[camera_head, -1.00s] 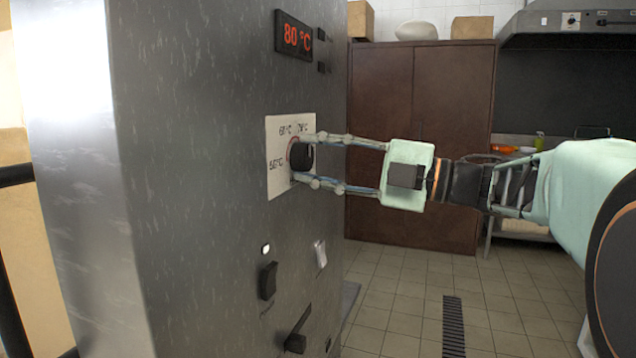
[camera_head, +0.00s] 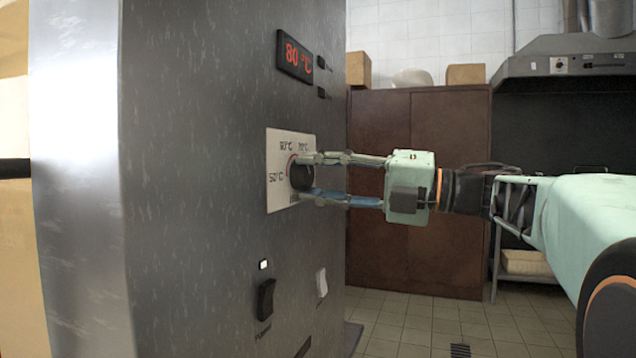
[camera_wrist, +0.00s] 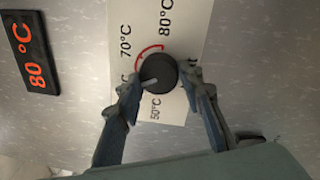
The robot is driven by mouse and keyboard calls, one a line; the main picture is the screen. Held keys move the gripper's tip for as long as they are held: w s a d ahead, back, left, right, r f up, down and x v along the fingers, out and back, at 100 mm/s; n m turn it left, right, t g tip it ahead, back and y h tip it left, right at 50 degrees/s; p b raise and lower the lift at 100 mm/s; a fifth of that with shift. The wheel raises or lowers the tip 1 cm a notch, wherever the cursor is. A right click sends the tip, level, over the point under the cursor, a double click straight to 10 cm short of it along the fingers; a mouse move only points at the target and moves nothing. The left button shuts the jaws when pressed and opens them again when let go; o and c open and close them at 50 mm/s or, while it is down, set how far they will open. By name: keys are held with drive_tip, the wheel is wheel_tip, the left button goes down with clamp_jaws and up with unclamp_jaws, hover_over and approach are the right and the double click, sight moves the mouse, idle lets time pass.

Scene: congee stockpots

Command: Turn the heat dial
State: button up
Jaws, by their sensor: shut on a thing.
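The heat dial (camera_head: 300,174) is a round black knob on a white scale plate (camera_head: 273,196) on the steel cabinet front. My gripper (camera_head: 309,177) reaches in from the right, its fingers closed on the dial from above and below. In the wrist view the dial (camera_wrist: 158,72) sits between my fingertips (camera_wrist: 161,80), and its pale pointer line points left and slightly down. Labels 70°C, 80°C and 50°C show around it; another label is mostly hidden by a finger. A red arc shows beside the knob. The display (camera_head: 295,57) reads 80 °C.
Below the dial are a small lit lamp (camera_head: 263,264), a black switch (camera_head: 266,298) and a white switch (camera_head: 321,284). Small black buttons (camera_head: 321,62) sit beside the display. A brown cupboard (camera_head: 440,140) stands behind my gripper. Tiled floor shows at lower right.

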idle(0.3)
drive_tip(key=o, duration=1.2)
drive_tip(key=shift+c, duration=0.2)
drive_tip(key=shift+d, duration=0.1)
drive_tip(key=v, duration=1.2)
